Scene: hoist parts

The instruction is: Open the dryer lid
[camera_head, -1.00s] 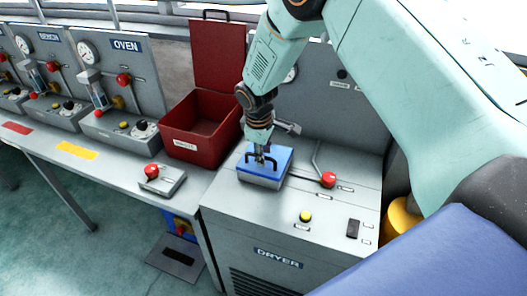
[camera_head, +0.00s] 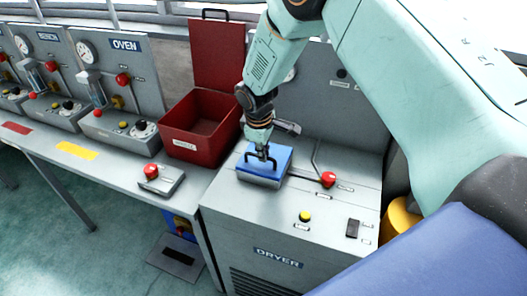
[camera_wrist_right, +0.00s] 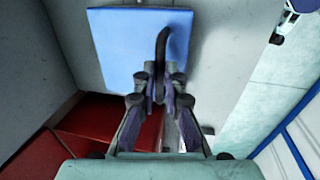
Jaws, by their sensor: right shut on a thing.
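The dryer (camera_head: 255,215) is a grey cabinet marked DRYER, right of the middle in the head view. Its blue lid (camera_head: 271,176) lies on the top and looks closed, with a dark handle (camera_head: 252,163) on it. My right gripper (camera_head: 264,152) reaches down from above and is shut on the handle. In the right wrist view, the fingers of the right gripper (camera_wrist_right: 159,90) close around the dark curved handle (camera_wrist_right: 162,45), with the blue lid (camera_wrist_right: 120,50) behind. My left gripper is not in view.
An open red box (camera_head: 195,150) stands left of the dryer. A red-knobbed lever (camera_head: 328,180) and a yellow button (camera_head: 305,216) are on the dryer top. A small grey box with a red knob (camera_head: 152,170) sits on the bench. The dryer's front top is mostly clear.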

